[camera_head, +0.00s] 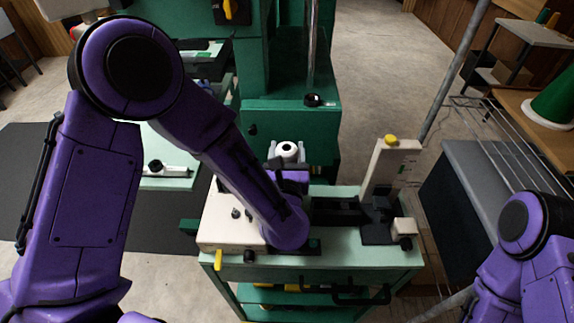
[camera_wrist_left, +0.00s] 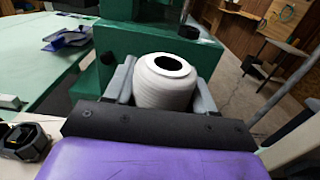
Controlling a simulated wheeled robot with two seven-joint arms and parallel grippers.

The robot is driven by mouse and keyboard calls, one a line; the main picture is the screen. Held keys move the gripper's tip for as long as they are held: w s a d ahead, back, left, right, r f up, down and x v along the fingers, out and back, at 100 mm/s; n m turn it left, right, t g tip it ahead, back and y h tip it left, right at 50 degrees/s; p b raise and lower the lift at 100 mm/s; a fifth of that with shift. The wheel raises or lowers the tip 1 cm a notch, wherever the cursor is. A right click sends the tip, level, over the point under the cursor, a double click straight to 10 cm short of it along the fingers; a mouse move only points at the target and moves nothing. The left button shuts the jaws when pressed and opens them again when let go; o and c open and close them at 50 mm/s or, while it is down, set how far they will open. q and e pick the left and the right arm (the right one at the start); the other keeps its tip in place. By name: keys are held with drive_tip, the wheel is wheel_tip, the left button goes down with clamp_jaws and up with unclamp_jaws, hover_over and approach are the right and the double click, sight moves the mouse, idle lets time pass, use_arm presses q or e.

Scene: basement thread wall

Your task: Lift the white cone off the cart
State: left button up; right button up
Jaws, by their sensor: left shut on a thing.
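The white cone (camera_head: 287,151) shows past the end of my left arm in the head view, at the far edge of the cart (camera_head: 345,257). In the left wrist view the white cone (camera_wrist_left: 163,88) has a ribbed side and a dark round hole in its top. My left gripper (camera_wrist_left: 164,80) is shut on it, with one grey finger on each side. In the head view my forearm and wrist hide most of this gripper and the cone's lower part. I cannot tell whether the cone touches the cart. My right gripper is out of view; only its arm shows at lower right.
A green machine (camera_head: 290,118) stands close behind the cone. A cream upright post (camera_head: 384,170) with a yellow knob and a cream box (camera_head: 228,222) are on the cart. A wire rack (camera_head: 505,140) and a green cone (camera_head: 556,98) are at right.

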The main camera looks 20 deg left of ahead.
use_arm(q)
wheel_tip(320, 180, up, 23)
drive_tip(key=b, duration=0.1)
drive_tip(key=shift+f, duration=0.1)
drive_tip(key=shift+s+r+p, duration=0.1)
drive_tip(key=shift+r+p, duration=0.9)
drive_tip(key=shift+r, duration=1)
